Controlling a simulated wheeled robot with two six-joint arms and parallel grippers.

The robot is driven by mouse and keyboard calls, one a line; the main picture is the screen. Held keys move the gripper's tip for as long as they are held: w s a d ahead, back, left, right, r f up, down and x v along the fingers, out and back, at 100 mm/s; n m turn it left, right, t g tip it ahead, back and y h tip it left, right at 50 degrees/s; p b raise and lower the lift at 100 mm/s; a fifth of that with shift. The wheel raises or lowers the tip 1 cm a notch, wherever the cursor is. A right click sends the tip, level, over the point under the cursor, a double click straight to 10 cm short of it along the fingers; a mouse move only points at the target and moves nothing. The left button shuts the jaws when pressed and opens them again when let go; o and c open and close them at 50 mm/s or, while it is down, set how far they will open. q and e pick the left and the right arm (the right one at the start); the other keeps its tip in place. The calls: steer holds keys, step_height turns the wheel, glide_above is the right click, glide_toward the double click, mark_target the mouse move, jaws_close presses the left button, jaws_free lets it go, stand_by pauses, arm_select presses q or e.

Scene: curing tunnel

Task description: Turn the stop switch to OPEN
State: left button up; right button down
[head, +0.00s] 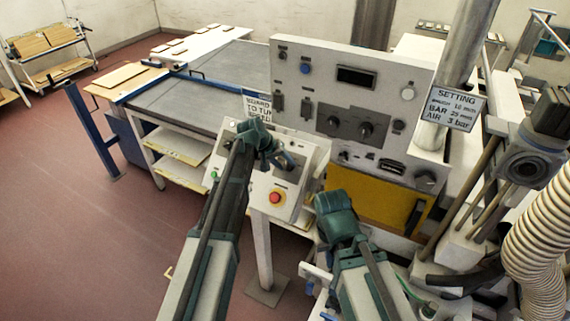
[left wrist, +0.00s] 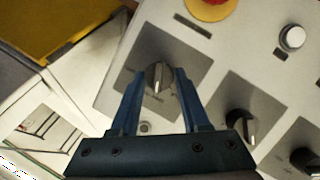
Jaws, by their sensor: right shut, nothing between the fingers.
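A sloped grey control box (head: 312,165) stands in front of the machine. In the left wrist view its face (left wrist: 225,60) carries several dark rotary switches with pale pointers, each on a grey plate; their lettering is too small to read. My left gripper (left wrist: 158,74) is open, its blue fingers on either side of one switch knob (left wrist: 159,80), with a gap visible beside it; I cannot tell whether they touch it. In the head view the left gripper (head: 283,160) is over the upper part of the box. My right gripper (head: 334,204) is shut and empty, right of the box.
A red mushroom button (head: 277,197) on a yellow base sits low on the box. A tall white panel (head: 345,90) with knobs stands behind it, above a yellow door (head: 372,200). A ribbed hose (head: 535,240) is at the right.

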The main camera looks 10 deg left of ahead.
arm_select(q)
steer(key=o, duration=0.4)
steer(key=shift+o, duration=0.2)
steer(key=p+v, duration=1.1)
steer(key=v, duration=0.2)
steer(key=shift+s+a+r+p, duration=0.15)
steer(key=shift+s+r+p, duration=0.05)
steer(key=shift+r+p, duration=0.2)
steer(key=s+d+f+m+g+y+b, duration=0.1)
steer(key=s+d+f+y+b, duration=0.1)
steer(key=s+f+b, duration=0.4)
steer(key=s+d+f+m+g+y+b, duration=0.2)
steer(key=s+d+f+b, duration=0.3)
steer(key=s+f, duration=0.3)
steer(key=s+d+f+m+g+y+b, duration=0.1)
steer(key=s+d+f+m+y+b, duration=0.1)
steer(key=s+f+b, duration=0.6)
steer(key=s+d, duration=0.1)
steer(key=s, duration=0.5)
steer(key=shift+d+g, duration=0.2)
steer(key=shift+g, duration=0.1)
